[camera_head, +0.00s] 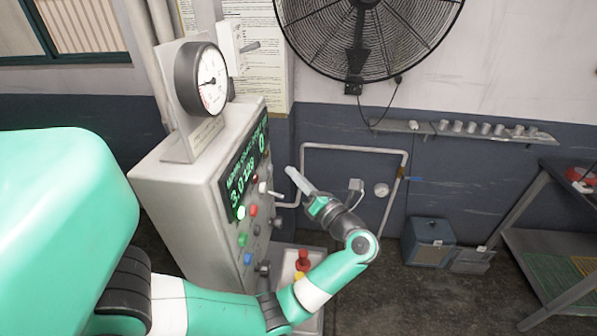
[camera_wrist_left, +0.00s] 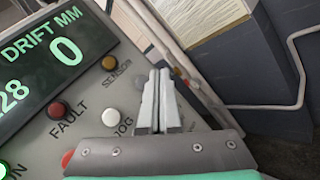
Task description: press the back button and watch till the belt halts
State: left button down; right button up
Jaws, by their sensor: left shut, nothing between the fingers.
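The grey control cabinet (camera_head: 185,190) has a lit screen (camera_head: 247,165) and several coloured buttons, among them a red one (camera_head: 253,210), a green one (camera_head: 243,240) and a blue one (camera_head: 248,258). The left wrist view shows an amber SENSOR button (camera_wrist_left: 109,62), a red FAULT button (camera_wrist_left: 56,110) and a white JOG button (camera_wrist_left: 110,117). I can read no label "back". My left gripper (camera_head: 292,172) is shut and empty, to the right of the panel. Its fingers (camera_wrist_left: 158,72) appear beside the SENSOR and JOG buttons; contact cannot be seen. No belt is recognisable. My right gripper is not visible.
A round gauge (camera_head: 208,80) stands on the cabinet. A light box with a red button (camera_head: 303,257) sits low beside it. A wall pipe (camera_head: 350,147) runs behind my gripper.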

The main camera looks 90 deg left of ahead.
pick_arm(q)
jog(key=w+b, duration=0.1)
jog(key=w, duration=0.2)
jog(key=shift+d+b, duration=0.3)
jog(key=shift+b, duration=0.05)
jog(key=shift+w+d, duration=0.1)
dwell(0.5)
